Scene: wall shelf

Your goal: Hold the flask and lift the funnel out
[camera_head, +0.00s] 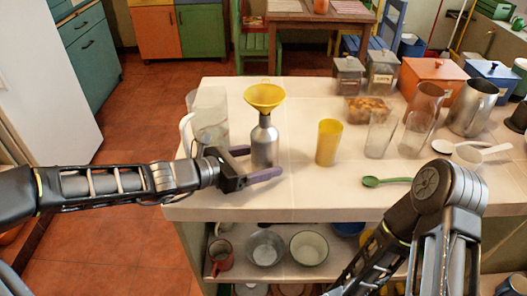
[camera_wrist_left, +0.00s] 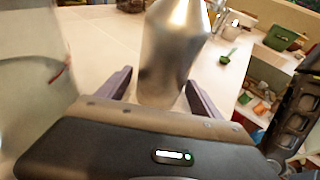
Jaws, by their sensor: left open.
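A metal flask (camera_head: 264,148) stands upright near the counter's left end. A yellow funnel (camera_head: 265,95) sits in its mouth. My left gripper (camera_head: 258,164) is open at the flask's lower part, one finger on its far side and one on its near side. In the left wrist view the flask (camera_wrist_left: 172,50) stands between the two spread fingers (camera_wrist_left: 160,95), with gaps on both sides; its top and the funnel are out of that view. My right arm shows at the lower right in the head view, but its gripper is not in view.
A clear pitcher (camera_head: 209,112) stands just left of the flask, and a yellow cup (camera_head: 328,142) to its right. Bare counter (camera_head: 290,195) lies in front.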

